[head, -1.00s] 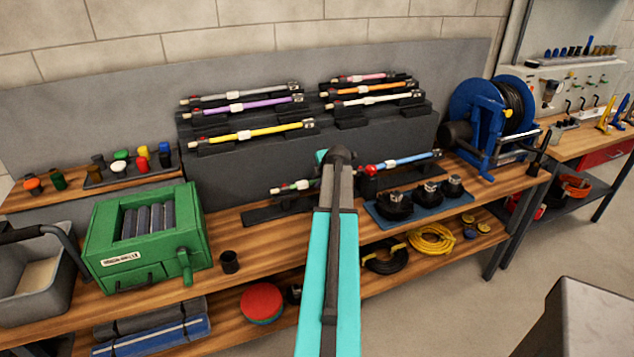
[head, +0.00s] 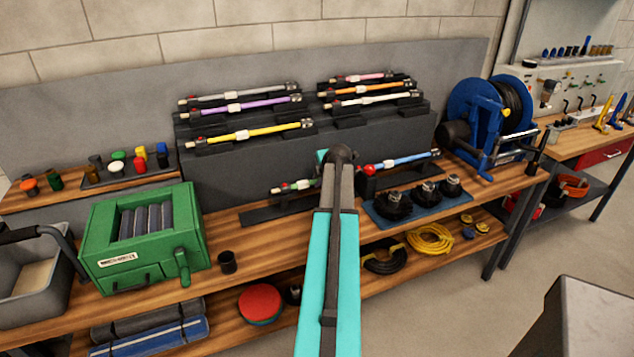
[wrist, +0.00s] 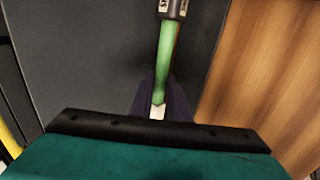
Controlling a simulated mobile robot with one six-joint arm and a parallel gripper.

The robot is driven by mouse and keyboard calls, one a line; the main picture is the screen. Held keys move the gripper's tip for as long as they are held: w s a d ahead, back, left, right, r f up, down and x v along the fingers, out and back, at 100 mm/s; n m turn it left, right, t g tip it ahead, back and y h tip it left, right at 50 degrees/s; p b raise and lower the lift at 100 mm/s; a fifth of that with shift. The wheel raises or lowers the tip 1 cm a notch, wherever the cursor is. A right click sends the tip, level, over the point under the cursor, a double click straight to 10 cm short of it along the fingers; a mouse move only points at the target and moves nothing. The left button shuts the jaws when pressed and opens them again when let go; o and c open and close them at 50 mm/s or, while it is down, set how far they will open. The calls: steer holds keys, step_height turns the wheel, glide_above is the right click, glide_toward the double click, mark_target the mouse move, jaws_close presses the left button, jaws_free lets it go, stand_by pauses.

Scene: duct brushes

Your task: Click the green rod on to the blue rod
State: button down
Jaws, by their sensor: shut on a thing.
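The green rod (wrist: 166,55) runs up the middle of the wrist view, with a dark collar bearing a pale label at its upper end. My gripper (wrist: 160,106) is shut on this rod, near a white band. In the head view, the rod's left part (head: 301,184) shows low over a dark holder, and my arm hides the rest. The blue rod (head: 405,160) lies to the right of my arm on a dark holder, with a red ball-like end pointing left. My arm hides the space between the two rods, so I cannot tell whether they touch.
A dark stepped rack holds several rods, including a yellow one (head: 255,134) and a purple one (head: 245,106). A blue tray (head: 412,218) with black brush heads lies in front of the blue rod. A green box (head: 140,240) stands left, a blue hose reel (head: 485,115) right.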

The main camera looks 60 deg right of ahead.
steer(key=shift+s+d+b, duration=0.4)
steer(key=shift+s+d, duration=0.05)
steer(key=shift+d, duration=0.25)
stand_by(0.4)
steer(key=c, duration=1.6)
jaws_free()
steer(key=shift+s+a+r, duration=0.1)
steer(key=shift+r, duration=0.05)
steer(key=shift+b+v, duration=1.45)
steer(key=shift+v, duration=5.3)
steer(key=shift+r, duration=0.1)
